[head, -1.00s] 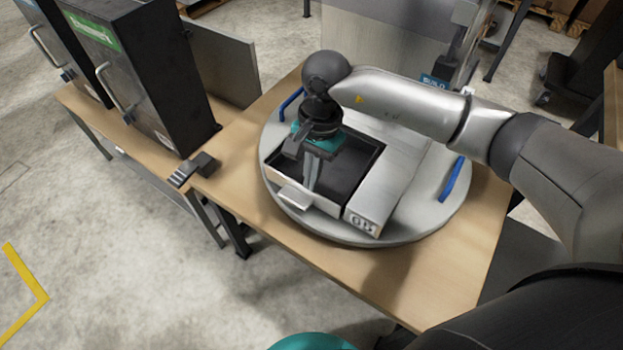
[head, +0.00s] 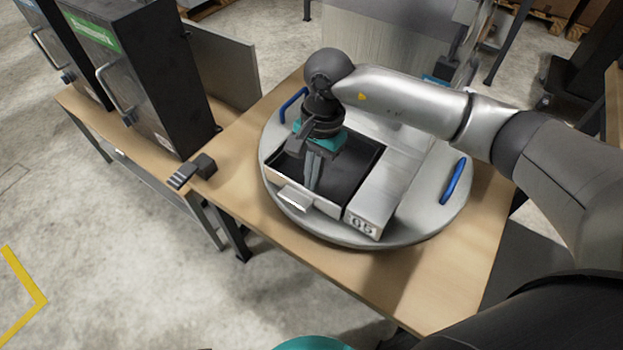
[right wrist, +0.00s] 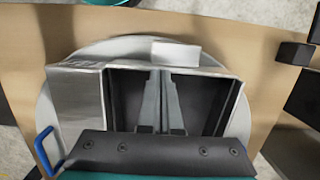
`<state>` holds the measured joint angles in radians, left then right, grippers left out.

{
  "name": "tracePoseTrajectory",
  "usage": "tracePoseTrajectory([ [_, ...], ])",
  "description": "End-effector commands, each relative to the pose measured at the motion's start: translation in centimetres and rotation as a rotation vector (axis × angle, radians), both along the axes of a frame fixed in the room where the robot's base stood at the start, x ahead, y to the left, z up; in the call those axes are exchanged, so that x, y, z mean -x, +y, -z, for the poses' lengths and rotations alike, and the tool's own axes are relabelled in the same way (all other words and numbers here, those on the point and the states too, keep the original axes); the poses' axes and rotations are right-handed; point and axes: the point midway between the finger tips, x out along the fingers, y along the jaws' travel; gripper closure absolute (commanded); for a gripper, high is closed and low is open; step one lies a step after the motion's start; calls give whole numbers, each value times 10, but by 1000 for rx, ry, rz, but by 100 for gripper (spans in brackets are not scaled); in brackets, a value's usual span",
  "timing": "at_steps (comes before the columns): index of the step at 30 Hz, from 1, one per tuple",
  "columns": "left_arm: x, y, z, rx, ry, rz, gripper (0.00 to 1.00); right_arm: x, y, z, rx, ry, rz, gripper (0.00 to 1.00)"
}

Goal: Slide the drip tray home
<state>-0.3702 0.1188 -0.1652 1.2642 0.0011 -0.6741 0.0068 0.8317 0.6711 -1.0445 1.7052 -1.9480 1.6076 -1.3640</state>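The drip tray (head: 335,205) is a shallow drawer with a dark inside and a pale front handle (head: 294,198). It lies beside a grey housing block marked 65 (head: 390,185), on a round grey plate (head: 425,220). My right gripper (head: 312,184) points down into the tray. In the right wrist view its two fingers (right wrist: 160,74) lie side by side with their tips together near the tray's front wall, and nothing shows between them. The pale handle (right wrist: 176,53) is just beyond the tips. I cannot tell whether they touch the wall. My left gripper is not seen.
The plate has blue handles at its left (head: 292,104) and right (head: 453,180). The wooden table (head: 440,275) is clear in front. Dark cabinets (head: 140,75) stand on a bench to the left. A small dark block (head: 193,171) sits at the table's left edge.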

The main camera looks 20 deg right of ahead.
Motion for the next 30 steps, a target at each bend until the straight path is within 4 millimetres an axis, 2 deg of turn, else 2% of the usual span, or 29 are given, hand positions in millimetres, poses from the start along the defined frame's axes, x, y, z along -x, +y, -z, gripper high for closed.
tracePoseTrajectory([
  [1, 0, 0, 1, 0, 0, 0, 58, 2, -7, 7, 23, 8, 9, 100],
  [3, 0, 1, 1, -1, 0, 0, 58, 2, -8, 7, 23, 9, 10, 100],
  [10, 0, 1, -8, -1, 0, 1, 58, 1, -7, -10, 21, 6, 9, 100],
  [19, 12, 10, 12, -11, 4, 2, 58, 0, -4, -11, 12, 3, 5, 100],
  [21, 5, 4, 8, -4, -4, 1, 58, 1, -7, -7, 24, 8, 12, 100],
  [30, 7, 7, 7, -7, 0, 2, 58, -36, -56, -9, 27, 9, 18, 100],
])
